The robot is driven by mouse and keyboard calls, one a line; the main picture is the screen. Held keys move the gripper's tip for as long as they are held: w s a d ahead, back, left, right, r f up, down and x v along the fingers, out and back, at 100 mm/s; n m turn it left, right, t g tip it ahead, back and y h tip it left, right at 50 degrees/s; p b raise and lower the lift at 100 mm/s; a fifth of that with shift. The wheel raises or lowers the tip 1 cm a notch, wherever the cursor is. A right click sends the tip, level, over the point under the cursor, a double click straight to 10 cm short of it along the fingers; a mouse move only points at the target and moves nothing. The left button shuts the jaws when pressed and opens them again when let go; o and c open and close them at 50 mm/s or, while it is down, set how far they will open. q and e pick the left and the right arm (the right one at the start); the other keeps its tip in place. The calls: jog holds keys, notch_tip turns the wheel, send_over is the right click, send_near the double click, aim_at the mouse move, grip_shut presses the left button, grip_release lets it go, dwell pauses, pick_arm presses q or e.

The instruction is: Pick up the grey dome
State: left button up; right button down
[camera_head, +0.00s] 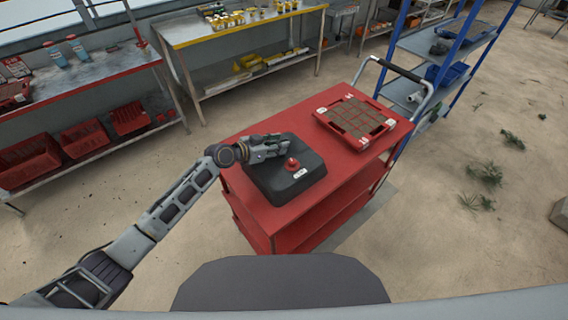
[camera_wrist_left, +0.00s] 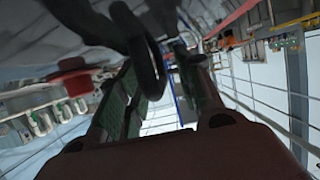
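The grey dome (camera_head: 312,182) is a dark grey, rounded, boxy cover with a red knob (camera_head: 292,164) and a white label, sitting on the red cart. My left gripper (camera_head: 284,146) is at its far edge, its fingers pointing right over the top. In the left wrist view the dome's grey surface (camera_wrist_left: 45,45) fills the upper left, with a red round part on it. The fingers (camera_wrist_left: 160,100) stand apart there, with a dark loop-shaped part between them. I cannot tell whether they touch it. My right gripper is out of view.
A red seed tray (camera_head: 322,116) with brown cells lies on the far right of the cart top (camera_head: 262,126). The cart's handle (camera_head: 400,70) and a blue-framed shelf (camera_head: 440,60) stand behind it. Benches (camera_head: 90,90) line the left and back.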

pick_arm(q)
jog(key=shift+c, duration=0.4)
grip_shut()
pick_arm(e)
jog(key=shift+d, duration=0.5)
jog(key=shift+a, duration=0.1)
